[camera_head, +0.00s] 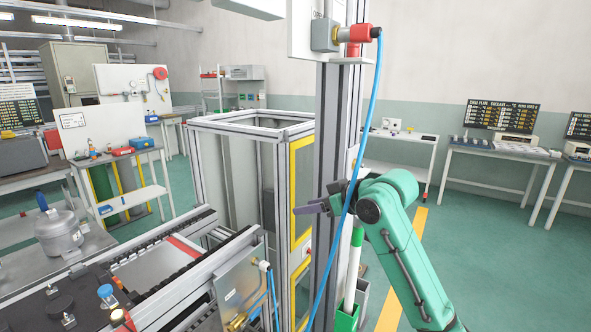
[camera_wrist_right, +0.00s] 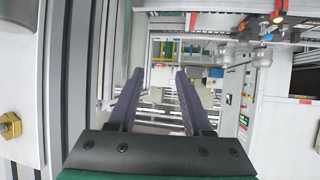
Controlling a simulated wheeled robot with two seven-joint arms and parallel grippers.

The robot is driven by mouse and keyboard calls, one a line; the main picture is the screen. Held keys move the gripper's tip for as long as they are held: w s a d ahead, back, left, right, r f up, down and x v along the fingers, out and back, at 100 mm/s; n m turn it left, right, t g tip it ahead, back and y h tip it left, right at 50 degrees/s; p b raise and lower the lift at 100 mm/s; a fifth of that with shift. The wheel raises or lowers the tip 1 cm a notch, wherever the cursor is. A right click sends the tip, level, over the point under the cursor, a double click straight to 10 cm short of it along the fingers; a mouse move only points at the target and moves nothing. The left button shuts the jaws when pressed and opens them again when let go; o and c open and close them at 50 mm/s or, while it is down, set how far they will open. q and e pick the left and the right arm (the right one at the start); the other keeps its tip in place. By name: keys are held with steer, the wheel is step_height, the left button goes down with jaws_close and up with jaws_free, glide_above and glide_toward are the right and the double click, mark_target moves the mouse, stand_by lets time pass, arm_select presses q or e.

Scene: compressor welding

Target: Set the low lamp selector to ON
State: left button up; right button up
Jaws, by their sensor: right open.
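I cannot make out a selector that is clearly the low lamp selector in either view. My right gripper (camera_head: 318,206) is in front of the grey aluminium post (camera_head: 327,130), at the yellow-edged cabinet in the head view. In the right wrist view its two dark fingers (camera_wrist_right: 160,75) stand apart with nothing between them. A pale panel (camera_wrist_right: 236,95) with small fittings and a green label is to the right of the fingers there. Whether it carries the selector is too small to tell. My left gripper is not in view.
A blue cable (camera_head: 368,110) hangs down past my right gripper from a red connector (camera_head: 365,33) on the post. A conveyor (camera_head: 185,265) is at lower left, with a compressor (camera_head: 58,233) beyond it. Green floor (camera_head: 470,255) lies open at right.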

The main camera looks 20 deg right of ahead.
steer(key=s+r+n+t+y, duration=0.1)
steer(key=s+r, duration=0.3)
steer(key=r, duration=0.6)
steer(key=s+r+n+t+y, duration=0.15)
steer(key=s+r, duration=0.35)
steer(key=r, duration=0.5)
steer(key=s+r+n+y, duration=0.15)
steer(key=s+r, duration=0.25)
steer(key=r, duration=0.6)
steer(key=s+r+n+y+p, duration=0.1)
steer(key=s+r+n, duration=0.1)
steer(key=s+r, duration=0.5)
steer(key=s+r+n+y, duration=0.15)
steer(key=s+r, duration=0.25)
steer(key=s, duration=0.7)
steer(key=w+d+p+x, duration=0.1)
steer(key=p+x, duration=0.3)
steer(key=x, duration=1.1)
steer(key=shift+w+f+n+h, duration=0.3)
steer(key=shift+f+n+h, duration=0.05)
steer(key=shift+f, duration=0.1)
steer(key=shift+s, duration=0.15)
jaws_close()
